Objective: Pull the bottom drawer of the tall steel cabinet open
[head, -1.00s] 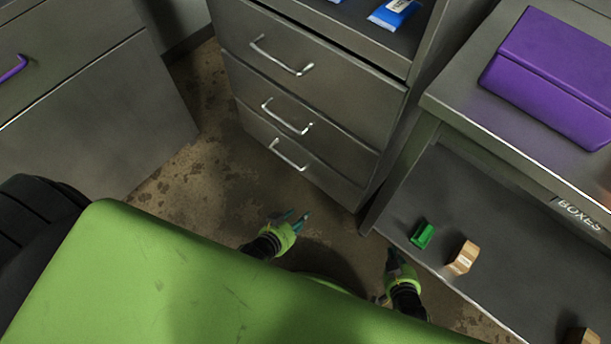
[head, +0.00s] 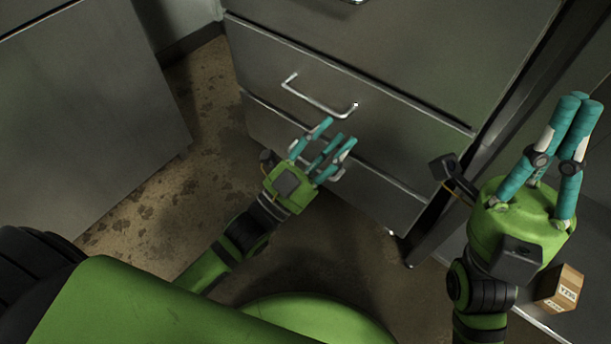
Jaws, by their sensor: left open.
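The tall steel cabinet (head: 405,45) stands ahead, its drawer fronts facing me. The bottom drawer (head: 385,203) is the lowest front and looks shut, flush with the drawer above. Its handle is mostly hidden behind my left gripper's fingers; only a bit of pale metal shows there. My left gripper (head: 330,140) is open, its teal fingers spread toward the bottom drawer front, close to its handle. I cannot tell whether they touch it. My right gripper (head: 578,108) is raised at the right, fingers pointing up, away from the handle and with nothing seen in it.
The handle of the drawer above (head: 318,103) sits just beyond my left fingertips. A steel cabinet (head: 90,130) stands at the left, with bare stained floor (head: 165,190) between. A small cardboard box (head: 560,290) lies on the lower shelf at the right, beside my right arm.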

